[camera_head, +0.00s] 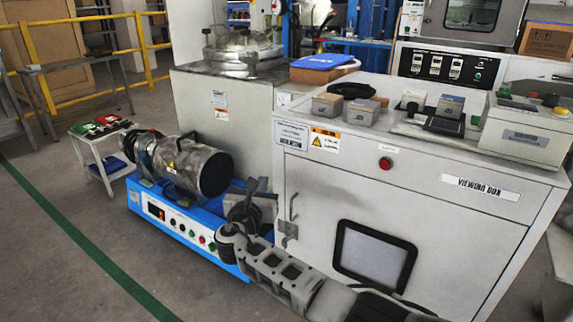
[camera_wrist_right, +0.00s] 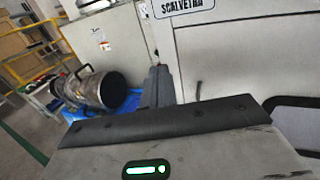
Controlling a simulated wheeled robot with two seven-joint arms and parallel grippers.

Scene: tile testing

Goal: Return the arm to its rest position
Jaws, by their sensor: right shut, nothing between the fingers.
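My right arm (camera_head: 285,272) reaches in from the bottom right of the head view, in front of the white viewing box cabinet (camera_head: 330,185). My right gripper (camera_head: 257,185) points up and away between this cabinet and the blue-based drum machine (camera_head: 190,170). It is shut and empty. In the right wrist view the closed dark fingers (camera_wrist_right: 158,86) stand upright in front of the cabinet's pale side, and the machine's drum (camera_wrist_right: 103,90) shows to their left. Whether the gripper touches the cabinet or machine cannot be told. My left gripper is not in view.
Small grey boxes (camera_head: 361,111) and a dark tray (camera_head: 443,126) sit on the cabinet top. A small white side table (camera_head: 104,146) stands at left behind the machine. A yellow railing (camera_head: 84,62) runs at the back left. The floor (camera_head: 60,270) at front left is clear.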

